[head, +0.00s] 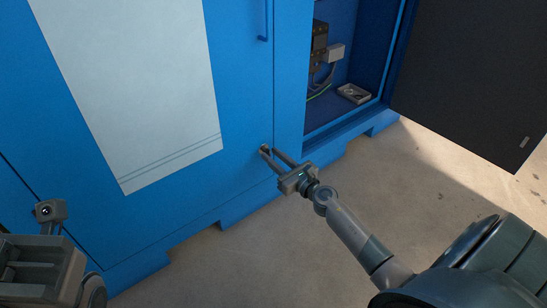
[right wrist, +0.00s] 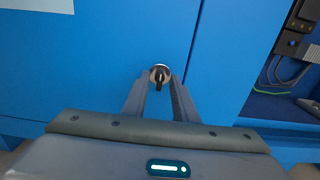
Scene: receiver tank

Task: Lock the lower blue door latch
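The lower latch (right wrist: 160,74) is a small round metal piece with a dark key-like bar, set in the blue door (head: 244,130) near its lower right edge. In the head view the latch (head: 265,148) is partly hidden by my right fingers. My right gripper (head: 272,154) reaches it from the lower right. In the right wrist view its two fingers (right wrist: 158,82) stand apart, one on each side of the latch; I cannot tell whether they touch it. My left gripper (head: 40,262) is at the lower left, away from the door, and its fingertips are not clearly seen.
A blue handle (head: 264,22) sits higher on the door. To the right is an open compartment with electrical parts (head: 322,45) and a dark open door (head: 475,75). A pale panel (head: 145,85) covers much of the blue door. The concrete floor (head: 300,240) is clear.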

